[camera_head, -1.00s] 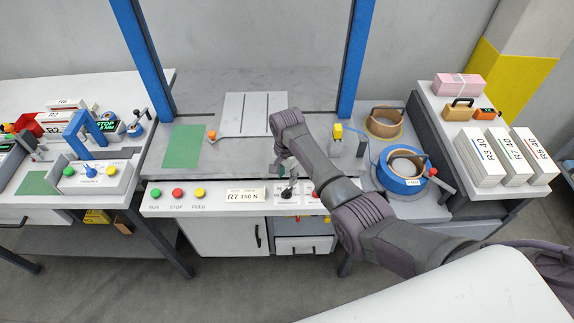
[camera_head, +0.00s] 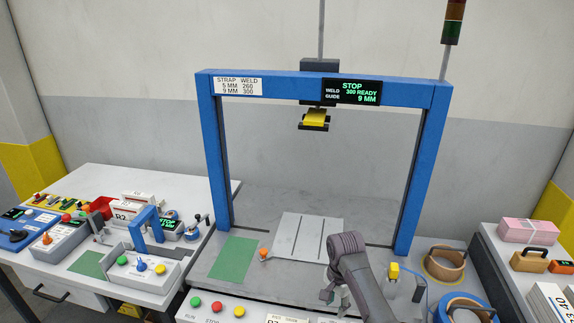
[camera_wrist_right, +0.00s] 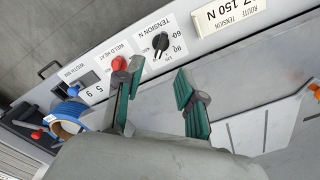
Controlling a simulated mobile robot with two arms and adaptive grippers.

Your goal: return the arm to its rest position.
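My right arm comes in from the bottom right of the head view. Its gripper (camera_head: 338,296) hangs over the front part of the strapping machine's table (camera_head: 228,291). In the right wrist view the two green-padded fingers (camera_wrist_right: 156,86) stand apart with nothing between them. The black tension knob (camera_wrist_right: 160,42) lies beyond the fingertips, with a visible gap. The red weld heat knob (camera_wrist_right: 119,63) shows just beside one finger; I cannot tell whether they touch. My left gripper is not in view.
A blue arch frame (camera_head: 212,170) stands over the table, its display (camera_head: 352,92) reading STOP, 300 READY, 9 MM. A blue strap coil (camera_head: 462,304) and a tan coil (camera_head: 444,264) lie right of my arm. A side table (camera_head: 190,187) with small devices stands left.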

